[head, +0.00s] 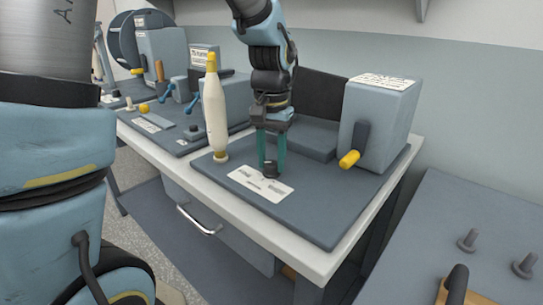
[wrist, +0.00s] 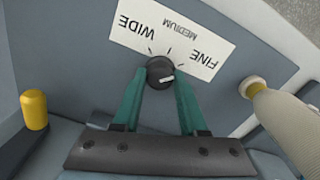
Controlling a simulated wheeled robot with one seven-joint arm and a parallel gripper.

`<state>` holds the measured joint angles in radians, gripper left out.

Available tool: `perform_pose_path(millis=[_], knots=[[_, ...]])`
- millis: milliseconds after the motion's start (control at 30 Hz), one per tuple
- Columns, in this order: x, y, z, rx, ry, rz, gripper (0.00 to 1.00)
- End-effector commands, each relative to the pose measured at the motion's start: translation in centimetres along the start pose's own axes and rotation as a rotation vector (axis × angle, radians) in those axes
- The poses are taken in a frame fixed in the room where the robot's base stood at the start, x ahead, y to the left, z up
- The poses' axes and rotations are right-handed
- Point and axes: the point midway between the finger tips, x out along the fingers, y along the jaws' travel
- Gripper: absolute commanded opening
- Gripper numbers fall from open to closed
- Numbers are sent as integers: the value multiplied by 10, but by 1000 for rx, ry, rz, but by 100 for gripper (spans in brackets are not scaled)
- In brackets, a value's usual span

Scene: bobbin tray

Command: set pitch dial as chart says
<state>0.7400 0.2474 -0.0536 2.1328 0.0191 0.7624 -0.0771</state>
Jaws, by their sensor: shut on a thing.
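The black pitch dial (head: 270,170) stands on the grey board, beside its white label plate (head: 260,184). In the wrist view the dial (wrist: 158,70) sits between the teal fingers of my gripper (wrist: 161,84), which is shut on it. The label plate (wrist: 135,30) reads WIDE, MEDIUM and FINE, with tick marks by the dial. The dial's white mark points right, low on the FINE side. In the head view my gripper (head: 271,160) reaches straight down onto the dial. White cards with print too small to read lie on the grey box (head: 378,118) and farther back.
A cream bobbin (head: 214,110) with a yellow tip stands upright just left of my gripper. The grey box has a black crank with a yellow handle (head: 349,159). Levers and knobs fill the bench's far left. Pegs (head: 468,240) stand on a lower surface at right.

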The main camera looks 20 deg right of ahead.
Motion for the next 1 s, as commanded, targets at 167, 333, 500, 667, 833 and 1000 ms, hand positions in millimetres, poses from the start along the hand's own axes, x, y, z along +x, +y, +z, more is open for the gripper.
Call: perform_pose_path(millis=[167, 333, 500, 667, 833, 1000], knots=[[0, 0, 0, 27, 1, 0, 0], [0, 0, 0, 31, 1, 0, 0], [0, 0, 0, 31, 1, 0, 0], [0, 0, 0, 30, 1, 0, 53], [0, 0, 0, 30, 1, 0, 72], [0, 0, 0, 30, 1, 0, 72]])
